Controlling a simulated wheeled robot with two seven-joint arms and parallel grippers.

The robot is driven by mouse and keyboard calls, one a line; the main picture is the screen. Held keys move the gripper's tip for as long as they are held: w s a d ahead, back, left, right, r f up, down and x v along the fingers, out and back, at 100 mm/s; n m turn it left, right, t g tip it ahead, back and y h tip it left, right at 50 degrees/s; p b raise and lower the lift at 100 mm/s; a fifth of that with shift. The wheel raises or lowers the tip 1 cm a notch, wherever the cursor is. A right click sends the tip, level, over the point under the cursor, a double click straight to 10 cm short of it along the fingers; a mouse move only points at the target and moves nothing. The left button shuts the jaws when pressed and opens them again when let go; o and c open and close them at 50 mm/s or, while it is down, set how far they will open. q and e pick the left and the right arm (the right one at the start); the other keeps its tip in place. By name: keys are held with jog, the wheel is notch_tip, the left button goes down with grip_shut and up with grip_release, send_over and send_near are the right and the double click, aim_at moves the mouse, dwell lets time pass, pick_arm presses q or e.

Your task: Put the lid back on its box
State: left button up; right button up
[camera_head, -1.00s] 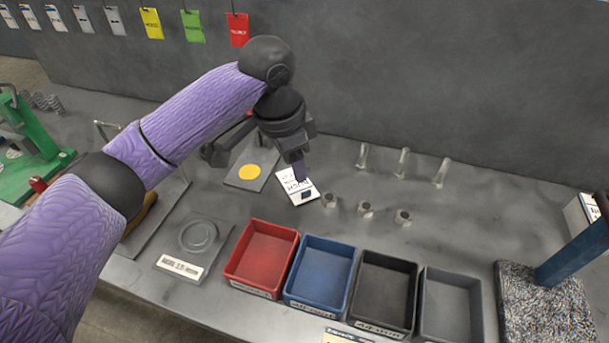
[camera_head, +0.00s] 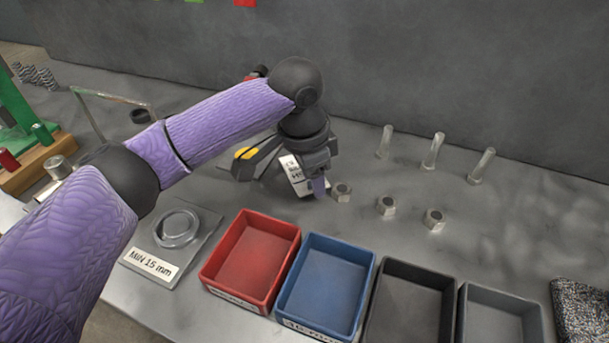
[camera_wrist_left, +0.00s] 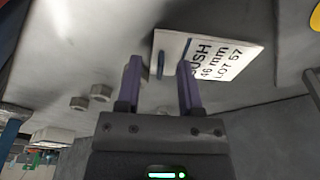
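A white labelled plate (camera_head: 294,173), which looks like the lid, lies on the grey bench, partly hidden by my left gripper (camera_head: 322,188). In the left wrist view the plate (camera_wrist_left: 222,60) shows "LOT 57", with a small dark blue piece (camera_wrist_left: 160,65) standing on it. My left gripper (camera_wrist_left: 157,85) is open, its two purple fingers apart, with the blue piece showing between them; I cannot tell if they touch. Open boxes stand in a row at the front: red (camera_head: 252,255), blue (camera_head: 326,280), black (camera_head: 410,305) and grey (camera_head: 500,322). My right gripper is out of view.
Three hex nuts, the middle one (camera_head: 385,206) among them, and three upright pins (camera_head: 433,152) stand right of the gripper. A gauge plate (camera_head: 175,240) with a ring lies left of the red box. The grey back wall (camera_head: 450,70) bounds the bench.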

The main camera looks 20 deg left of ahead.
pick_arm(q)
grip_shut()
